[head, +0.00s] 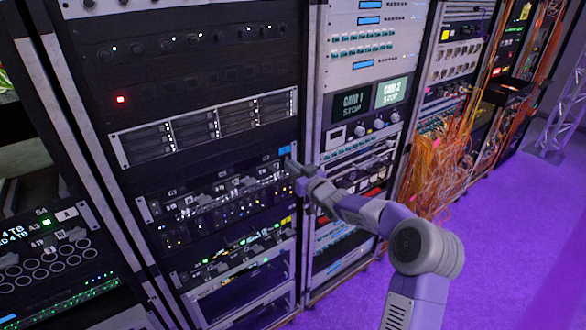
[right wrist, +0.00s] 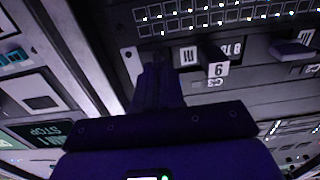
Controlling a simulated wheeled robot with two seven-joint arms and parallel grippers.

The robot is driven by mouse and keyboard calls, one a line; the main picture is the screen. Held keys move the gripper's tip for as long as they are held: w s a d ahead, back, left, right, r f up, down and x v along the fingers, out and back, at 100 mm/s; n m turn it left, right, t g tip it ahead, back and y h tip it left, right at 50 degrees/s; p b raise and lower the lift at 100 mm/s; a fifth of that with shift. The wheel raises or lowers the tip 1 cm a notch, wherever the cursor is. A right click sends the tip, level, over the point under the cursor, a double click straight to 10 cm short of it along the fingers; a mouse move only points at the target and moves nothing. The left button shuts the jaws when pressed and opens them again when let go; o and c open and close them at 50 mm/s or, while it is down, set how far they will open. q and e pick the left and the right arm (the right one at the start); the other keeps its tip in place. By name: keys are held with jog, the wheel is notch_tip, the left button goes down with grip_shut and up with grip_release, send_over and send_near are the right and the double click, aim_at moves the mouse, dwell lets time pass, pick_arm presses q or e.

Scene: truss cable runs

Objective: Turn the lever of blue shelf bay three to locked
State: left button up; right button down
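The shelf with a blue tag (head: 284,150) at its right end runs across the middle rack in the head view. A row of small bays and levers (head: 222,187) sits below its labels; which is bay three is too small to tell there. My right gripper (head: 291,166) is at the shelf's right end. In the right wrist view, which looks inverted, its fingers (right wrist: 160,75) stand close together as one dark post, with nothing seen between them. Beside them are a dark lever (right wrist: 212,52) and a white number tag (right wrist: 217,69), apart from the fingers. My left gripper is out of view.
A drive unit (head: 205,127) sits above the shelf. To the right, a rack holds two green screens (head: 371,97). Orange cables (head: 440,165) hang loose further right. The purple floor (head: 510,240) at lower right is clear.

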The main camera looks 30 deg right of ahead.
dwell(0.3)
jog(key=shift+a+f+n+b, duration=0.1)
jog(key=shift+n+b, duration=3.15)
jog(key=shift+n, duration=1.25)
jog(key=shift+a+f+n+b, duration=0.1)
jog(key=shift+n+b, duration=3.15)
jog(key=shift+n, duration=1.25)
jog(key=c, duration=1.2)
grip_release()
jog(key=shift+c, duration=0.2)
jog(key=s, duration=0.7)
jog(key=shift+s+d, duration=0.3)
jog(key=shift+d, duration=0.05)
